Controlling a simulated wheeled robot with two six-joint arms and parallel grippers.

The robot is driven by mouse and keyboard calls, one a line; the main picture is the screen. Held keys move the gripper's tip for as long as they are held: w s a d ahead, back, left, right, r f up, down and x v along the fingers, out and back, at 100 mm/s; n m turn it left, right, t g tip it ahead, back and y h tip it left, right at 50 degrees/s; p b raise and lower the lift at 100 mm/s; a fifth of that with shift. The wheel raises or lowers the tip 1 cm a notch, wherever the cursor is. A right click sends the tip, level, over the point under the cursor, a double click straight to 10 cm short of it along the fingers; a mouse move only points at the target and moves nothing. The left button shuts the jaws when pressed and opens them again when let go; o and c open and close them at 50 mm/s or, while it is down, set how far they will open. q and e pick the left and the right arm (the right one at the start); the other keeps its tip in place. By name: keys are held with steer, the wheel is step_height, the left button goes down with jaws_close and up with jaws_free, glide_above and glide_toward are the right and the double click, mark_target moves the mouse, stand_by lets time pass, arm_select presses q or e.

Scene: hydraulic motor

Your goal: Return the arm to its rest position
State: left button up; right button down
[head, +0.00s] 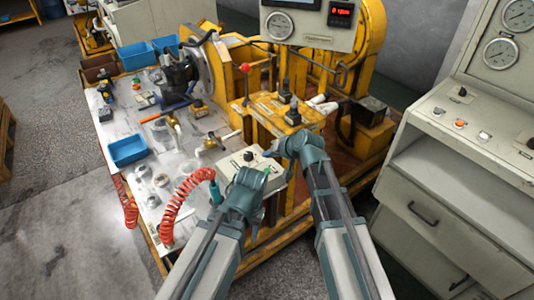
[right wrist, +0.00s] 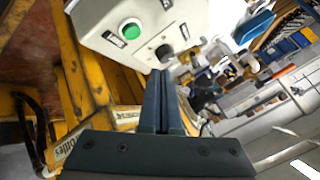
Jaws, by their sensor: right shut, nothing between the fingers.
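My right arm reaches up from the bottom of the head view and bends left at its wrist. Its gripper (head: 272,153) is beside the white control box (head: 236,160). In the right wrist view the two dark fingers of the right gripper (right wrist: 163,76) lie together, empty. Their tips appear just below the control box (right wrist: 145,22), near its black knob (right wrist: 164,50); I cannot tell whether they touch. A green button (right wrist: 130,31) is on the box. My left arm (head: 243,190) ends in front of the box; its fingers are not clear.
A red coiled hose (head: 185,190) hangs close to my left arm. The yellow machine frame (head: 280,115) is beyond my right gripper. Blue bins (head: 127,150) and small parts lie on the bench at left. A grey console (head: 450,135) stands at right.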

steer(key=s+d+n+g+h+p, duration=0.2)
steer(key=s+g+h+p, duration=0.1)
steer(key=s, duration=1)
steer(key=s+d+n+g+h+p, duration=0.2)
steer(key=s+d+g+h+p, duration=0.1)
steer(key=s, duration=0.9)
steer(key=shift+s+d+g+h+p, duration=0.25)
steer(key=shift+s+g+h+p, duration=0.1)
steer(key=shift+g+h, duration=0.35)
